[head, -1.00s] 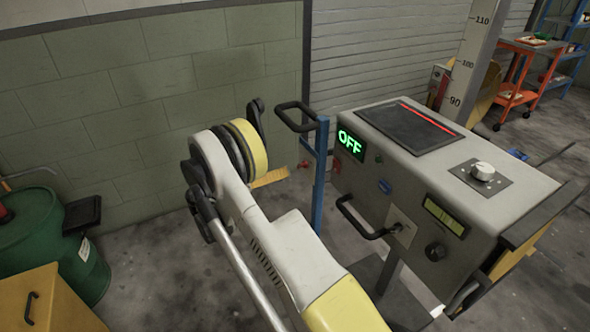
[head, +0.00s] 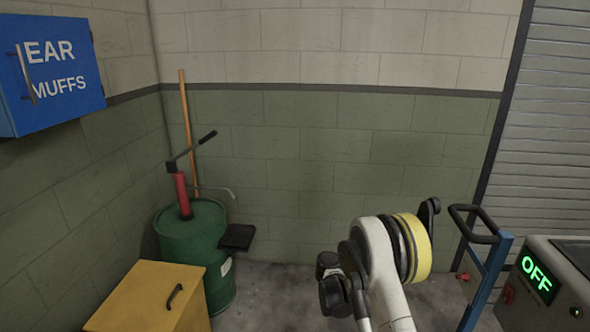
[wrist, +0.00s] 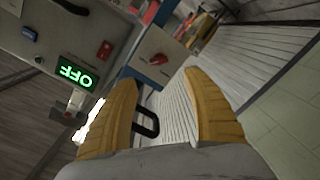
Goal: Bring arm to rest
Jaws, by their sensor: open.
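My arm (head: 385,270) rises from the bottom of the head view, folded, with its white and yellow joint in front of the green block wall. My gripper (wrist: 160,100) shows in the wrist view as two yellow fingers spread apart with nothing between them. In the head view the gripper cannot be made out behind the arm.
A grey console with a green OFF sign (head: 537,273) stands at the right, beside a blue post with a black handle (head: 480,270). A green drum (head: 195,250) with a red pump, a yellow cabinet (head: 150,295) and a blue EAR MUFFS box (head: 55,70) are left.

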